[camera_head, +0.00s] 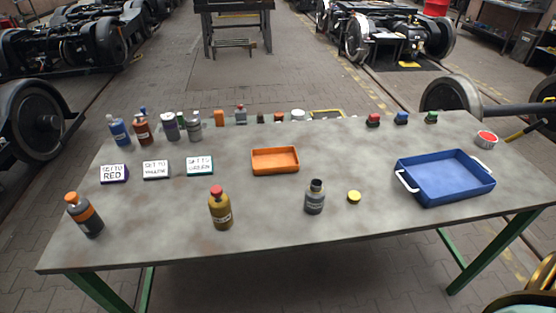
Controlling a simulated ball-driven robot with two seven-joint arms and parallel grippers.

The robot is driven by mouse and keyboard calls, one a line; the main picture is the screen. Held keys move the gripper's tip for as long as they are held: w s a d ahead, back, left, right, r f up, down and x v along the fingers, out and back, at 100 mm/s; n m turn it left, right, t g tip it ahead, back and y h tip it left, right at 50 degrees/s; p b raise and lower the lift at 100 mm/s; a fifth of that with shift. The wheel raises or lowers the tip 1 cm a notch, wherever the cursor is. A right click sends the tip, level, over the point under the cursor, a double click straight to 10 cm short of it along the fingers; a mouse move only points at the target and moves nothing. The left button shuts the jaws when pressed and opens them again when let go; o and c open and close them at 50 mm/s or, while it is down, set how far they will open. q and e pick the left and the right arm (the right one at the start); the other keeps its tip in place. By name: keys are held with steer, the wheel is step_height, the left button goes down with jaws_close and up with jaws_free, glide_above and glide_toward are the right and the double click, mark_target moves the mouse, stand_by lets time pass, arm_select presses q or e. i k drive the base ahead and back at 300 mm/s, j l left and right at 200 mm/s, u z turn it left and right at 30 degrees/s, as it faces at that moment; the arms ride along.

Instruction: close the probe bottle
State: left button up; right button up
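An open bottle (315,198) with a grey-blue body and a dark bare neck stands upright near the front middle of the table; it looks like the probe bottle, but its label is too small to read. A small yellow cap (354,197) lies on the table just to its right, apart from it. Neither of my grippers is in view.
The grey table (270,220) also bears an olive bottle with a red cap (220,208), a dark bottle with an orange cap (84,215), an orange tray (275,161) and a blue tray with white handles (400,181). Several bottles, sign cards and small items line the back and left.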

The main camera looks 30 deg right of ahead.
mark_target(315, 193)
steer(key=z, duration=1.5)
steer(key=u, duration=0.25)
